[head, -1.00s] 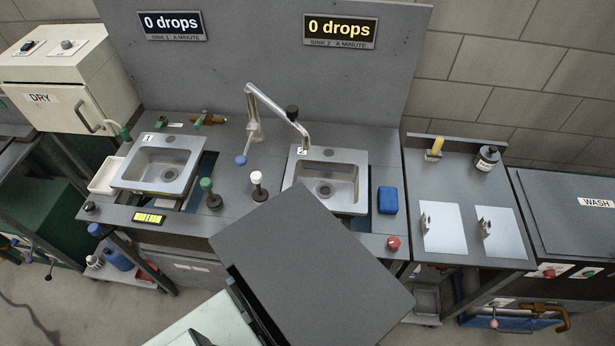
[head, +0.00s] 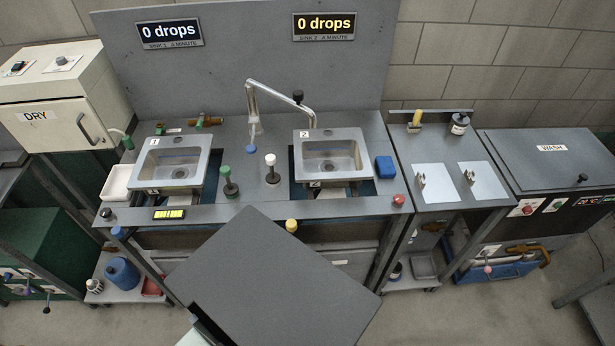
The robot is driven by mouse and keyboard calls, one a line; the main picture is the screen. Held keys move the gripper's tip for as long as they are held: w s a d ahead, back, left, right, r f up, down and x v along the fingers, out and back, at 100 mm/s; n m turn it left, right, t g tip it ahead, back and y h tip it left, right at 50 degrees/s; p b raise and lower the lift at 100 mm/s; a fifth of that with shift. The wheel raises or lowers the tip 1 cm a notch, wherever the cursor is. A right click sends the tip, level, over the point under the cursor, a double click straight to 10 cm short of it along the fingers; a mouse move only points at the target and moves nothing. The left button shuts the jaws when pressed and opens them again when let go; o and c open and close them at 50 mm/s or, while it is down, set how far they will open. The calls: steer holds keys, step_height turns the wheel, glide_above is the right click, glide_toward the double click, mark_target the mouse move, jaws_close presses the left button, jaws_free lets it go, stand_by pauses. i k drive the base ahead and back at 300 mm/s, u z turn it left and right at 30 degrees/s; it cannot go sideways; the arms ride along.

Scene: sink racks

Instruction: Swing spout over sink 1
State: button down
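The metal spout (head: 282,99) rises from its base between the two sinks and reaches right. Its tip ends by the back edge of sink 2 (head: 330,152). A blue knob (head: 252,148) is at the foot of the spout. My gripper is not in view.
A dark grey flat panel (head: 270,280), likely mine, covers the lower middle. Green-topped (head: 230,188) and white-topped (head: 271,168) posts stand between the sinks. Both signs (head: 169,33) (head: 324,26) read 0 drops. A blue block (head: 385,167) lies right of sink 2.

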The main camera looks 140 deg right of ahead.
mark_target(297, 95)
steer(key=z, duration=0.9)
steer(key=i, duration=0.15)
steer(key=z, duration=4)
steer(key=k, duration=0.95)
steer(key=z, duration=0.1)
steer(key=i, duration=1.4)
steer(key=u, duration=0.05)
